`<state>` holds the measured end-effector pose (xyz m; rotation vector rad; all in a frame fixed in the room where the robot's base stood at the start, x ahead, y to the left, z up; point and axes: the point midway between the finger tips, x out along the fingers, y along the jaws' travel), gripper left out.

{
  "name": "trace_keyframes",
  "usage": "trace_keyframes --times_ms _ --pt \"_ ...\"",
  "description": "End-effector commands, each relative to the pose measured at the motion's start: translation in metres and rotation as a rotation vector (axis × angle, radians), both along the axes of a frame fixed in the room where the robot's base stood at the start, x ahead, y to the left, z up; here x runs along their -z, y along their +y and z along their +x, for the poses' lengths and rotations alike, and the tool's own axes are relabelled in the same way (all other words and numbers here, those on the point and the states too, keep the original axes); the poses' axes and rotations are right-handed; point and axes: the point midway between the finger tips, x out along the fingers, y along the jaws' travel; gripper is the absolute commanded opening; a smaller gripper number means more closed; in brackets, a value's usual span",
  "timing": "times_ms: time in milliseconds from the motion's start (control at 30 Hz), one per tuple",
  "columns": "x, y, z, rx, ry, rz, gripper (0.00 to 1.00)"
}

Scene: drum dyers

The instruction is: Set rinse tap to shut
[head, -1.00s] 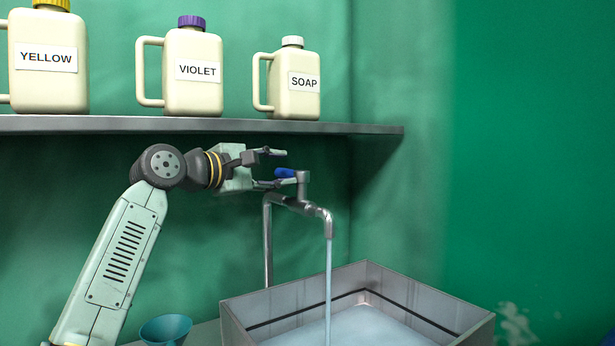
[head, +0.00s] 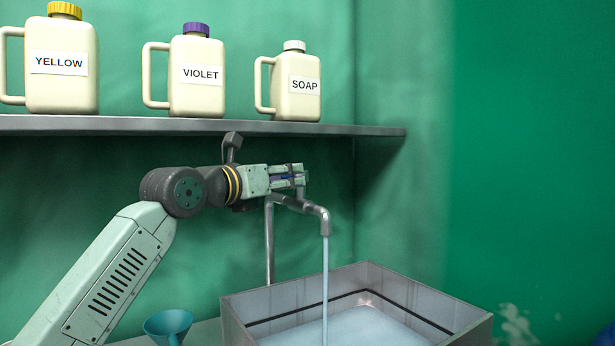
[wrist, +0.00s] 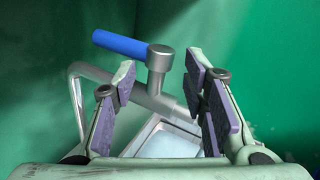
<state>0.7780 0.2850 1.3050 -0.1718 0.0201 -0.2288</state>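The rinse tap is a grey metal pipe (head: 312,208) bent over the sink, with a stream of water running from its spout. Its blue lever (wrist: 120,43) joins a round grey stem (wrist: 160,60) in the wrist view and points left there. In the head view the lever is mostly hidden behind my gripper (head: 300,178), which is at the height of the tap's top. In the wrist view my gripper (wrist: 163,92) is open, its purple-padded fingers apart with nothing held. The stem and lever show beyond the fingertips; I cannot tell whether they touch.
A metal sink (head: 455,325) holding pale water stands below the spout. A shelf (head: 330,129) above my arm carries the yellow (head: 62,85), violet (head: 197,90) and soap (head: 297,100) jugs. A teal funnel (head: 168,324) sits left of the sink. Space to the right is clear.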

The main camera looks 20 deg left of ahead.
Motion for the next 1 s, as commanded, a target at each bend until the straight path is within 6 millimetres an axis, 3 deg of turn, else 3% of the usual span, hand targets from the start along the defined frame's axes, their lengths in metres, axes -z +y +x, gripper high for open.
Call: trace_keyframes --times_ms 167,600,800,1000 --pt "-0.002 -0.005 0.013 0.002 0.007 -0.026 0.40" --pt "-0.003 -0.023 0.088 0.002 0.005 -0.024 0.40" --pt "0.000 -0.025 0.104 0.001 0.005 -0.023 0.40" --pt "0.001 -0.025 0.105 0.000 0.005 -0.022 0.40"
